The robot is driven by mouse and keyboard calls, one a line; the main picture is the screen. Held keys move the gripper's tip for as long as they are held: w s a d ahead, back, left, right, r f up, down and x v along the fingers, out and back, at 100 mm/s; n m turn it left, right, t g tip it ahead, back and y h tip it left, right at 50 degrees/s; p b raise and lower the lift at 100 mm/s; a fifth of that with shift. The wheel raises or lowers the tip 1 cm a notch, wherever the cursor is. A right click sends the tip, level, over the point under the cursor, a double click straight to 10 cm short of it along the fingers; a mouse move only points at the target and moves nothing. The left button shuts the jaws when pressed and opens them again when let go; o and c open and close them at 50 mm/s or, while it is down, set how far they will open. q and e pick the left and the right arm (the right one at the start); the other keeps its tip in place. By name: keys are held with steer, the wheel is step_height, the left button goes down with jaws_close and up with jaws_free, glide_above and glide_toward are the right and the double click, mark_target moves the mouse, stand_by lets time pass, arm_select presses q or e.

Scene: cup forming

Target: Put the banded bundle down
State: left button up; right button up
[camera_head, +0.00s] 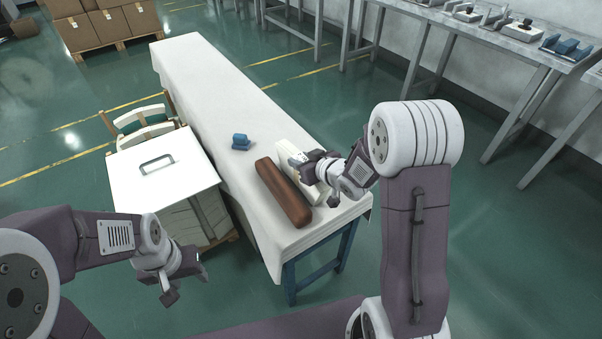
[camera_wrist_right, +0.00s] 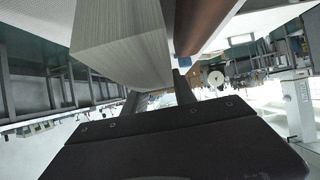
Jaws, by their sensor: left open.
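The banded bundle (camera_head: 290,153) is a pale stack of thin sheets at the table's near right side. In the right wrist view it is a large ridged block (camera_wrist_right: 120,40). My right gripper (camera_head: 318,172) is at its right side, with the two fingers (camera_wrist_right: 160,94) apart and the bundle's edge between them. I cannot tell whether the bundle touches the table. No band shows clearly. My left gripper (camera_head: 186,283) is open and empty, left of the table's near end and low in the head view.
A long brown block (camera_head: 283,191) lies left of the bundle, close beside it, on the white-covered table (camera_head: 200,75). A small blue object (camera_head: 241,142) sits further left. A white-topped cabinet (camera_head: 160,190) stands left of the table. The table's far half is clear.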

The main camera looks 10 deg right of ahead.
jaws_close()
stand_by(1.1)
